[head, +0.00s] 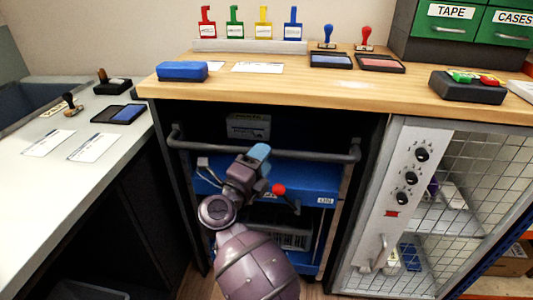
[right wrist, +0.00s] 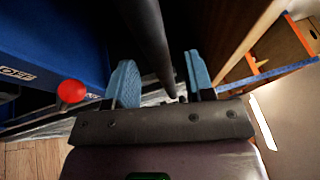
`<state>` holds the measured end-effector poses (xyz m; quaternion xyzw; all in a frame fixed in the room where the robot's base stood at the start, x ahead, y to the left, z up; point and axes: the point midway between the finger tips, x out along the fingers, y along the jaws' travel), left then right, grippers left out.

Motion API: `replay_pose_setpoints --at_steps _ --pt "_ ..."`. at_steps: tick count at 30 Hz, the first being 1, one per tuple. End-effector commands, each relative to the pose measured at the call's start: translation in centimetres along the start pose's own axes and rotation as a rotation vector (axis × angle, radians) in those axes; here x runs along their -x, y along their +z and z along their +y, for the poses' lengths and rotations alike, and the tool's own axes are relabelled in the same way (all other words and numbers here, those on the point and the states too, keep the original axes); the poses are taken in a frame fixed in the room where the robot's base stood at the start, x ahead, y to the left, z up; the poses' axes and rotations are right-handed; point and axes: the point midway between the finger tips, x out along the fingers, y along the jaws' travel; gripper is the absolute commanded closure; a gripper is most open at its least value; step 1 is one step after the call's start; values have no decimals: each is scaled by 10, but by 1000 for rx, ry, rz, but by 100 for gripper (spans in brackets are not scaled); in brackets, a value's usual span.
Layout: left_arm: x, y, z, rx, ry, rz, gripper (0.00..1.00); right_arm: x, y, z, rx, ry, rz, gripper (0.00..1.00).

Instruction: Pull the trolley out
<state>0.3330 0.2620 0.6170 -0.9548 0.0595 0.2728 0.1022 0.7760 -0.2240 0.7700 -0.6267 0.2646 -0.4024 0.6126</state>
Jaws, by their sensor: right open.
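The blue trolley (head: 318,188) stands in the bay under the wooden counter. Its grey handle bar (head: 330,154) runs across the front, and a red knob (head: 278,190) sits lower down. My right gripper (head: 258,160) is at the middle of the bar, hiding part of it. In the right wrist view the gripper (right wrist: 160,80) has its blue fingers apart, with the dark bar (right wrist: 152,40) passing between them. The fingers are not closed on it. The red knob (right wrist: 71,91) shows left of the fingers. My left gripper is not in view.
A wire-mesh cabinet (head: 440,215) stands right of the bay, a light grey side table (head: 60,180) on the left. The wooden counter (head: 225,86) above holds stamps, pads and cards. A box (head: 248,126) sits inside the bay behind the bar.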

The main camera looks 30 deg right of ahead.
Motion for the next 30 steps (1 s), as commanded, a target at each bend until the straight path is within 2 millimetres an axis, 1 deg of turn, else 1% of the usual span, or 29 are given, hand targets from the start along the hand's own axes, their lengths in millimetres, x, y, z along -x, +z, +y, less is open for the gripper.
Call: replay_pose_setpoints --at_steps 3,6,10,18,20,21,28,30 --pt "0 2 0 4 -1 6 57 -15 0 2 3 -1 0 52" --pt "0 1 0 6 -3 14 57 -23 0 2 1 0 -1 52" --pt "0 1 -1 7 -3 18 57 -28 0 1 1 0 -1 52" --pt "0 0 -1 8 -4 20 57 -29 0 0 1 0 -1 52" --pt "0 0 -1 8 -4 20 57 -29 0 0 1 0 0 59" --pt "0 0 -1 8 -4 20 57 -29 0 0 1 0 -1 65" --pt "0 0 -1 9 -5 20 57 -29 0 0 1 0 0 100" --pt "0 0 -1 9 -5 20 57 -29 0 0 1 0 0 100"
